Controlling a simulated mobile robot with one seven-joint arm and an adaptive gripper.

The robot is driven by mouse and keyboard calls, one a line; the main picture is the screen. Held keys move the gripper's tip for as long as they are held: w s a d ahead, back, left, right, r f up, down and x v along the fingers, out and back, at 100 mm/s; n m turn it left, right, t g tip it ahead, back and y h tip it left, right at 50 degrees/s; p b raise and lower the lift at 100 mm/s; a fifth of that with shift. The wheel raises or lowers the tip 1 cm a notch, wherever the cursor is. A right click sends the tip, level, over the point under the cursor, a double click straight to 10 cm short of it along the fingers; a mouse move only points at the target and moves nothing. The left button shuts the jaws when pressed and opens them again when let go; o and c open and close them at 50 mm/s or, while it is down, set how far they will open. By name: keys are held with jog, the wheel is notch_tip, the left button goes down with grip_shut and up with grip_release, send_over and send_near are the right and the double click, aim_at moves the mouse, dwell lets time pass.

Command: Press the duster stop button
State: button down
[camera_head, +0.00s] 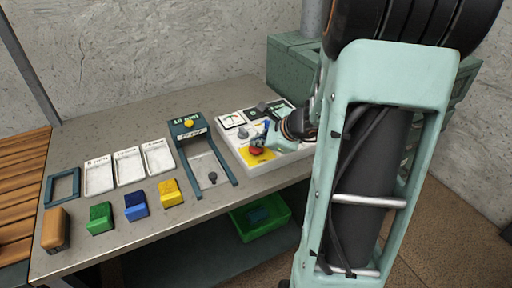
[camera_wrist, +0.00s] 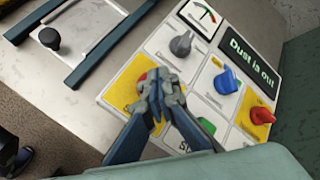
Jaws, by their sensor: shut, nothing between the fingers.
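The white control panel (camera_head: 235,133) lies on the table's right part. A red button (camera_head: 256,150) sits on a yellow square near the panel's front left corner. In the wrist view, only a sliver of red (camera_wrist: 143,77) shows on the yellow square (camera_wrist: 118,88), behind my fingertips. My gripper (camera_wrist: 157,88) is shut and empty, its tips over this button; I cannot tell whether they touch it. It also shows in the head view (camera_head: 265,139). A green button (camera_wrist: 193,128) is partly hidden beside the fingers, with a label starting "ST".
The panel also has a grey knob (camera_wrist: 181,43), a blue knob (camera_wrist: 228,80), a red knob (camera_wrist: 262,115), a gauge (camera_wrist: 202,15) and a "Dust is out" screen (camera_wrist: 252,60). A dark-railed fixture (camera_head: 205,160), white trays and coloured blocks stand left. A green bin (camera_head: 240,232) sits below.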

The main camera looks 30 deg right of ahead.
aim_at(258, 149)
jog(key=shift+f, duration=0.2)
dwell(0.5)
jog(key=shift+r+p, duration=0.55)
jog(key=shift+r, duration=0.4)
jog(key=shift+r, duration=0.1)
notch_tip(258, 149, up, 5)
jog(key=p, duration=0.4)
dwell(0.4)
